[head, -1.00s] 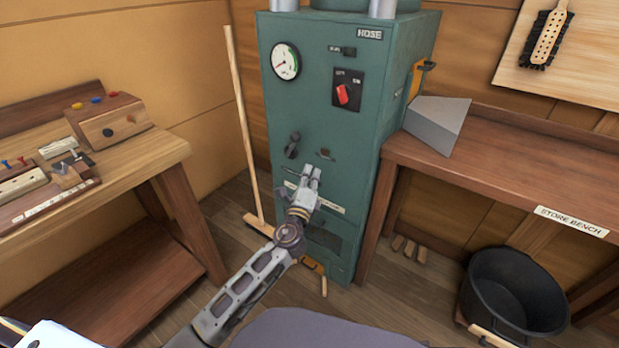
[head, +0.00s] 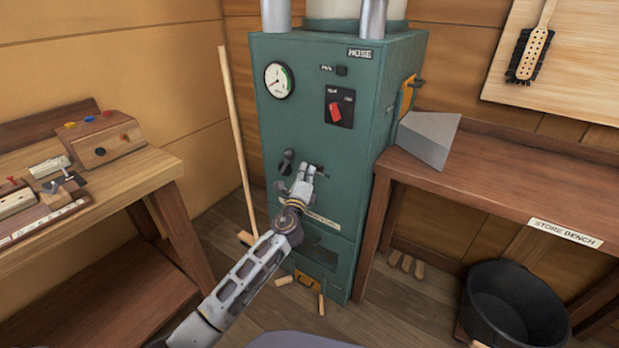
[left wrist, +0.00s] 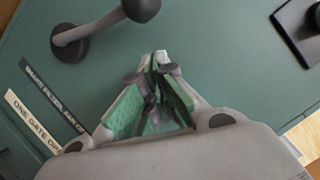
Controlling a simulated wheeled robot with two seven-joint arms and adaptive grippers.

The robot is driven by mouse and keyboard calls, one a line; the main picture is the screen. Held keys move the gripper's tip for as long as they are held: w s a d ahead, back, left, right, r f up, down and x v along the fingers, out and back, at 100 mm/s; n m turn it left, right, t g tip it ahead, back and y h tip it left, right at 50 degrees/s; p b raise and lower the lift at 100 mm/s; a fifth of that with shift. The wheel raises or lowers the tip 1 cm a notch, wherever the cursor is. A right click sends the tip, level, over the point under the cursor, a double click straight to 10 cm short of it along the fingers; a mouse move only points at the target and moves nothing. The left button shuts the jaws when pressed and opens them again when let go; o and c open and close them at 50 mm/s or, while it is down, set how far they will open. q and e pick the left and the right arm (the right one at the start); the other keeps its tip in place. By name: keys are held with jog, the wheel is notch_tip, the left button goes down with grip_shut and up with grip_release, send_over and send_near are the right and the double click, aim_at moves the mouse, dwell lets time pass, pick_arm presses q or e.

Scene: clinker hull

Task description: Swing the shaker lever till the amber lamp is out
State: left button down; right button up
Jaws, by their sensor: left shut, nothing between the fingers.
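A grey lever with a dark round knob (head: 286,161) stands out from the front of the green cabinet (head: 305,80). I take it for the shaker lever; it also shows at the top of the left wrist view (left wrist: 105,22). Its knob end points up in the head view. My left gripper (head: 306,166) is shut and empty, just right of the lever and apart from it. In the left wrist view its fingertips (left wrist: 158,58) meet in front of the cabinet face. A small dark fitting (head: 318,168) is partly behind the gripper. I cannot make out a lit amber lamp. My right gripper is out of view.
A gauge (head: 279,80) and a red switch (head: 336,112) are above on the cabinet. A broom handle (head: 235,130) leans at its left. A workbench (head: 120,180) stands left, the store bench (head: 480,185) right, with a black bucket (head: 515,300) below. Wooden blocks lie on the floor.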

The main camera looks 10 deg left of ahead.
pick_arm(q)
jog(key=shift+w+a+r, duration=0.1)
jog(key=shift+a+r, duration=0.2)
jog(key=shift+a, duration=0.25)
jog(key=shift+w+a+r, duration=0.1)
jog(key=shift+a+r, duration=0.2)
jog(key=shift+a, duration=0.25)
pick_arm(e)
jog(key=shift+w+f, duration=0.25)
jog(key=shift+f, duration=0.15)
pick_arm(q)
jog(key=shift+a+r+p, duration=0.1)
jog(key=shift+r+p, duration=0.05)
jog(key=shift+p, duration=0.25)
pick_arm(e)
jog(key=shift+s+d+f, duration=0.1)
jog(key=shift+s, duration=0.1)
pick_arm(q)
jog(key=shift+a+r+n+p, duration=0.1)
jog(key=shift+r+n+p, duration=0.05)
jog(key=shift+n+p, duration=0.15)
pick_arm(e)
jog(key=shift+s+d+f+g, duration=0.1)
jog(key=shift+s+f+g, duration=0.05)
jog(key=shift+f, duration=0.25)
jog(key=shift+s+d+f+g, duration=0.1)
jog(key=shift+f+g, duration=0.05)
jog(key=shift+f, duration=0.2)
